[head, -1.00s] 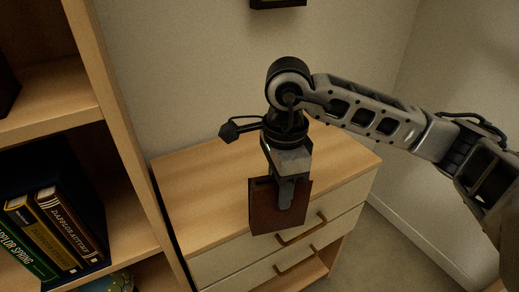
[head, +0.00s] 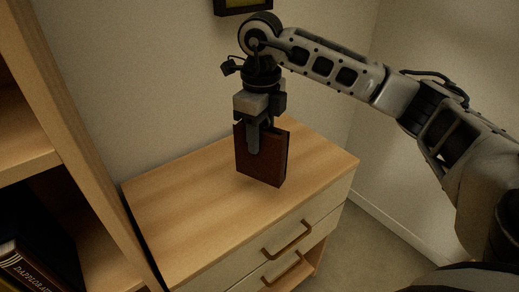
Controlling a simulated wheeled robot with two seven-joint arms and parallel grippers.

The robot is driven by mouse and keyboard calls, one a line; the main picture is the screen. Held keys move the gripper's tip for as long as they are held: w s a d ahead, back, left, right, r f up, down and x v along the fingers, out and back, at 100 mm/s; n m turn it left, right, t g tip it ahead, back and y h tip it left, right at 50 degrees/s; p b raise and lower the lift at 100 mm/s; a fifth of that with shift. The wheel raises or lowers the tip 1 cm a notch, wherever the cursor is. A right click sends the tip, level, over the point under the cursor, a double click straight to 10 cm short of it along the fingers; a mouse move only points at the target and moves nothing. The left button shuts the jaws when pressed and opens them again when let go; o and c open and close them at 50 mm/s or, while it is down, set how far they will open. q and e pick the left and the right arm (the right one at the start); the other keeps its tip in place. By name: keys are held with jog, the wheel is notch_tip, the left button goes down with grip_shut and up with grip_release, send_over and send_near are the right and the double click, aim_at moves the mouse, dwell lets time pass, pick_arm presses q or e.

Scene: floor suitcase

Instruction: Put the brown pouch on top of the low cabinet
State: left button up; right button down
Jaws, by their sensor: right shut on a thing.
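The brown pouch (head: 268,165) hangs upright in my right gripper (head: 254,145), which points down and is shut on its upper edge. The pouch is over the top of the low cabinet (head: 190,205), towards its right part. I cannot tell whether its lower edge touches the wood. The cabinet has a light wooden top, pale drawers and wooden handles. My left gripper is not in view.
A tall wooden bookshelf (head: 85,130) with dark books (head: 35,268) stands at the left, close beside the cabinet. A wall is behind, with a dark frame (head: 243,4) above. The cabinet top's left part is bare.

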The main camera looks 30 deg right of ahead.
jog(key=w+d+f, duration=0.2)
jog(key=w+f, duration=0.1)
jog(key=f, duration=0.5)
jog(key=shift+f+p, duration=0.15)
jog(key=shift+p, duration=0.3)
jog(key=c, duration=1.1)
grip_release()
jog(key=shift+w, duration=0.1)
jog(key=shift+o, duration=1.3)
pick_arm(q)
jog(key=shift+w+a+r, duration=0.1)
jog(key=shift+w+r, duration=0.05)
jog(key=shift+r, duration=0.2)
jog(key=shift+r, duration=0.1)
